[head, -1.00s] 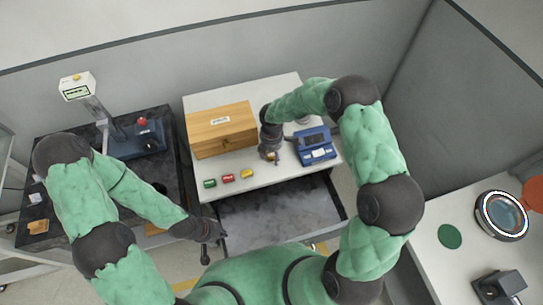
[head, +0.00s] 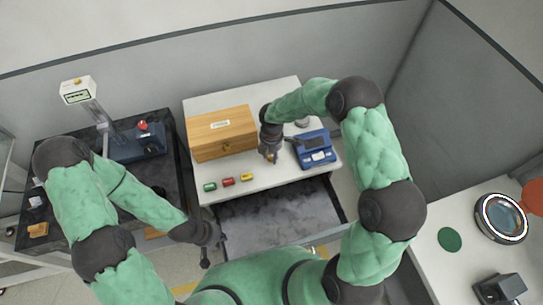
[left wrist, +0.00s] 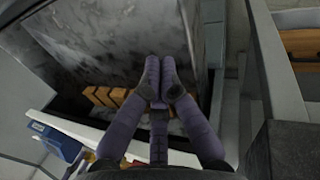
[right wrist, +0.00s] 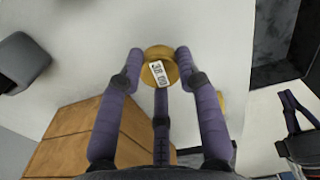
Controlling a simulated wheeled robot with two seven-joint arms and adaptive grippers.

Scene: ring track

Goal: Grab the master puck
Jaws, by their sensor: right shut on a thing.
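The master puck, a brass-coloured disc with a white label reading about "38.00" (right wrist: 158,68), sits between the fingertips of my right gripper (right wrist: 158,72). In the head view my right gripper (head: 269,155) points down at the white tabletop (head: 262,178), between the wooden box and the blue gauge. I cannot tell whether the puck touches the tabletop. My left gripper (head: 207,240) is at the open drawer's near left corner. In the left wrist view its fingers (left wrist: 161,72) are together with nothing visible between them.
The wooden box (head: 222,135) and blue gauge (head: 315,148) flank the right gripper. Green (head: 209,187), red (head: 228,182) and yellow (head: 247,177) pieces lie at the table's front. The open drawer (head: 280,218) juts out below. A side table (head: 425,262) stands right.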

